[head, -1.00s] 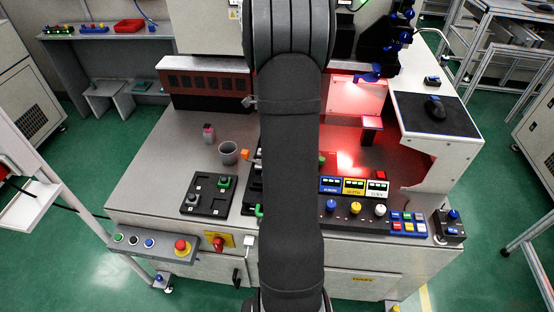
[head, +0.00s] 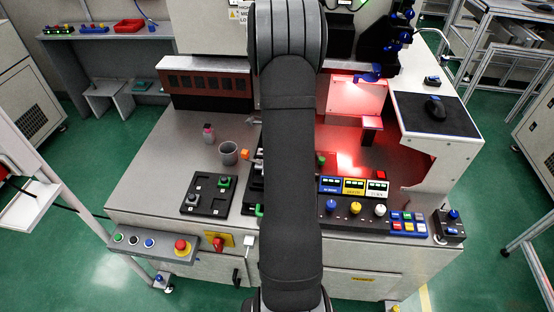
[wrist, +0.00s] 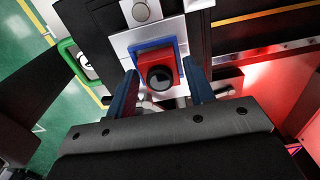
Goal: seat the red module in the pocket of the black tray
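In the wrist view the red module (wrist: 163,84), with a round black lens-like top, is between the two blue fingers of my gripper (wrist: 161,68). A blue edge (wrist: 150,47) shows directly behind it, against a pale metal plate (wrist: 121,43). The fingers stand on either side of the module, close to it; I cannot tell whether they press on it. In the head view my arm hides the gripper and the module. A black tray (head: 190,208) with a green-topped piece lies left of the arm; another black tray (head: 249,203) is partly hidden behind the arm.
A grey cup (head: 228,153) and a small pink-topped bottle (head: 208,133) stand behind the left tray. Right of my arm are labelled boxes (head: 354,186), knobs and a button panel (head: 407,222). A red-lit station (head: 355,97) is behind. The bench's left side is mostly clear.

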